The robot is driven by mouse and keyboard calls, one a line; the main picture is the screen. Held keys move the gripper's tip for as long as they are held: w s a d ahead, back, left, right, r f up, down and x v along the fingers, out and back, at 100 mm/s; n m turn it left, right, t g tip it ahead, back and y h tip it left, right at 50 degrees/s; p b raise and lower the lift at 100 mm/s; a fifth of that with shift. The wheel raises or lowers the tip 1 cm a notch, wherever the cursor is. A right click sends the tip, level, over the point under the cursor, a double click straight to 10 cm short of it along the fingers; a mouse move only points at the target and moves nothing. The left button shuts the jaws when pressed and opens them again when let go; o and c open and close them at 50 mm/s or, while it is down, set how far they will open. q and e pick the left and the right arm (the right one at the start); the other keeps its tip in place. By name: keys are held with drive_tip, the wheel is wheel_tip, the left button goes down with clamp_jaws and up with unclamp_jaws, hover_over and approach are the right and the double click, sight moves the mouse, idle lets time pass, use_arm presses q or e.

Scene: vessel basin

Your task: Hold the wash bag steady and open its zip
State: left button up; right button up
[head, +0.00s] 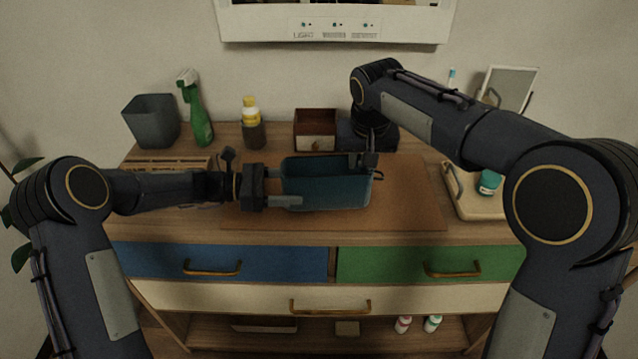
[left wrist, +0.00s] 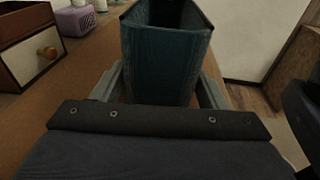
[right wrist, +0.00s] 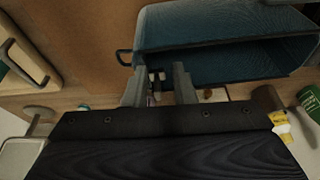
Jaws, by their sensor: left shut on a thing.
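The teal wash bag (head: 325,190) stands on the brown mat at the table's middle. Its top gapes, with a dark interior and a rim showing in the head view. My left gripper (head: 287,193) is shut on the bag's left end, its fingers on both sides of the bag (left wrist: 165,60) in the left wrist view. My right gripper (head: 364,163) is at the bag's right end, at rim height. In the right wrist view its fingers (right wrist: 158,85) are apart, with a small dark piece, possibly the zip pull (right wrist: 156,77), between them. A dark loop (right wrist: 123,58) sticks out from the bag's end.
A grey bin (head: 151,122), green spray bottle (head: 196,110), yellow-capped bottle (head: 252,120) and small wooden drawer box (head: 316,128) stand at the back. A tray (head: 468,195) with a teal-topped jar is at right. The brown mat (head: 415,205) is bare right of the bag.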

use_arm(q)
drive_tip(key=shift+w+a+f, duration=0.1)
drive_tip(key=shift+w+a, duration=0.1)
drive_tip(key=shift+a, duration=0.15)
use_arm(e)
drive_tip(key=shift+w+d+r, duration=0.15)
drive_tip(key=shift+d+r, duration=0.05)
drive_tip(key=shift+d, duration=0.35)
use_arm(q)
drive_tip(key=shift+f, duration=0.1)
use_arm(e)
wheel_tip(320, 180, up, 6)
use_arm(q)
drive_tip(key=o, duration=0.9)
drive_tip(key=shift+s+d, duration=0.1)
drive_tip(key=shift+d, duration=0.05)
use_arm(e)
drive_tip(key=shift+a+f, duration=0.15)
drive_tip(key=shift+a, duration=0.1)
use_arm(q)
drive_tip(key=shift+r, duration=0.2)
